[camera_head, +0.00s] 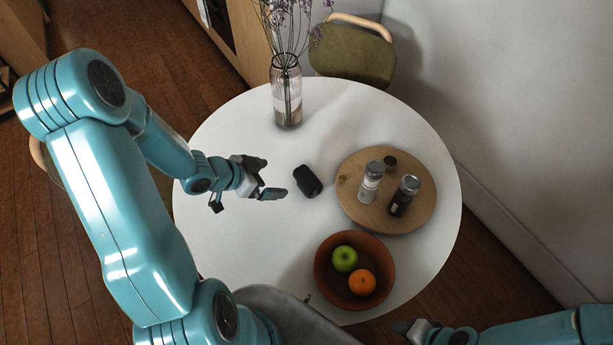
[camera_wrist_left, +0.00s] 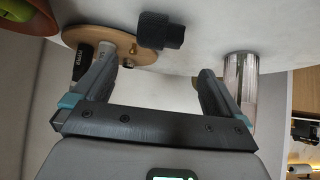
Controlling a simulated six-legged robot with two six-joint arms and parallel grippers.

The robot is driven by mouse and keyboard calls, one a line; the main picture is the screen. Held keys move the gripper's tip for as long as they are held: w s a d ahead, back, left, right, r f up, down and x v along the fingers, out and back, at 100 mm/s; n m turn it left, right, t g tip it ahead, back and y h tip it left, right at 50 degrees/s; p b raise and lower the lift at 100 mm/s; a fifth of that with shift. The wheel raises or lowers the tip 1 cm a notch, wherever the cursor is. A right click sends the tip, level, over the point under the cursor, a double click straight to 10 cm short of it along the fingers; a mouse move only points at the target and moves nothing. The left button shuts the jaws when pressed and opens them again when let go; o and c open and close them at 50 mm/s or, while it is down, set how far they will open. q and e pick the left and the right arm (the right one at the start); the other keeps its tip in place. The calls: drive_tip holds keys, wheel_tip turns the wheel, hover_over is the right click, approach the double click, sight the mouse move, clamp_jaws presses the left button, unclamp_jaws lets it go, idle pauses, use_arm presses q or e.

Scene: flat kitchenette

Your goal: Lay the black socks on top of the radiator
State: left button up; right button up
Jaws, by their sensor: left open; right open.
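The black socks (camera_head: 308,181) lie as a small dark roll on the white round table (camera_head: 235,130), left of a round wooden board. They also show in the left wrist view (camera_wrist_left: 160,30), beyond the fingertips and roughly between them. My left gripper (camera_head: 275,177) is open and empty, just left of the socks and apart from them. It also shows at the bottom of the left wrist view (camera_wrist_left: 155,62). My right gripper (camera_head: 404,328) is at the bottom edge, right of the table, far from the socks. No radiator is in view.
A glass vase (camera_head: 286,95) with dried flowers stands at the back. The wooden board (camera_head: 420,215) holds shakers and a small dark item. A brown bowl (camera_head: 325,285) with an apple and an orange is in front. A green chair (camera_head: 352,52) stands behind the table, near the wall.

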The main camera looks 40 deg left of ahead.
sight(300, 180)
use_arm(q)
drive_tip(key=x, duration=0.6)
drive_tip(key=b+x, duration=0.1)
drive_tip(key=x, duration=0.2)
drive_tip(key=shift+w+a+f, duration=0.15)
drive_tip(key=shift+w+f, duration=0.05)
drive_tip(key=shift+f, duration=0.3)
drive_tip(key=shift+w+f, duration=0.35)
drive_tip(key=shift+f, duration=0.05)
drive_tip(key=shift+w+d+f, duration=0.2)
drive_tip(key=shift+w+d, duration=0.05)
drive_tip(key=shift+d, duration=0.05)
drive_tip(key=p+x, duration=0.1)
drive_tip(key=x, duration=0.3)
drive_tip(key=shift+w+d+f, duration=0.15)
drive_tip(key=shift+w, duration=0.05)
drive_tip(key=c, duration=0.8)
